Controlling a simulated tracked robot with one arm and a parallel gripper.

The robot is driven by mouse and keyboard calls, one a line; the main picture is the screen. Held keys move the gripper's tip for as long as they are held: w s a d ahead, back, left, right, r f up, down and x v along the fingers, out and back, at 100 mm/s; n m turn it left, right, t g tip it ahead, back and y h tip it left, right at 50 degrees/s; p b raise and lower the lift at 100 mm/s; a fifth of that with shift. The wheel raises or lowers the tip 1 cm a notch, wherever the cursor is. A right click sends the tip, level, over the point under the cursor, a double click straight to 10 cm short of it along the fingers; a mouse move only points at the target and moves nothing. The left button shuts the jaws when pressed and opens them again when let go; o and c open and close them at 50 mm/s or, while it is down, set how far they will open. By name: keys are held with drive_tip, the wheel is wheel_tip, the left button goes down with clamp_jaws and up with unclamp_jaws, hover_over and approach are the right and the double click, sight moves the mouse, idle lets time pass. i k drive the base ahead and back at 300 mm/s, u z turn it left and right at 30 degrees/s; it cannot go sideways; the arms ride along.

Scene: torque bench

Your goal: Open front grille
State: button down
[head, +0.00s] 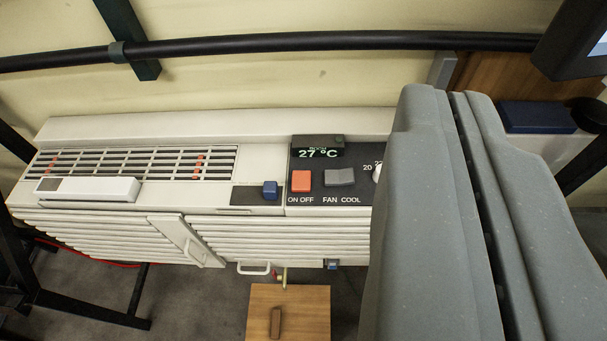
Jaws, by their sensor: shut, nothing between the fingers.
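A white air-conditioning unit (140,122) stands against the back wall. Its front grille of horizontal white slats (285,232) runs along the lower front, with another slatted section (95,234) at the left. A slanted white strip with a small handle (200,251) lies between the sections. A white loop handle (254,268) shows at the grille's lower edge, with a small blue latch-like part (331,264) to its right. My gripper (464,97) is large and grey in the right foreground. It is shut and empty, and hides the unit's right part.
The control panel (302,160) has a red and a grey switch and a 27 °C display. A blue knob (270,190) is beside it. A wooden box (290,303) stands below the grille. A black pipe (260,44) crosses the wall. A dark frame (75,306) is at lower left.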

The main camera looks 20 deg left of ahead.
sight(127, 236)
drive_tip(key=u, duration=0.1)
drive_tip(key=k, duration=0.5)
drive_tip(key=u, duration=1.1)
drive_tip(key=i, duration=0.5)
drive_tip(key=u, duration=0.2)
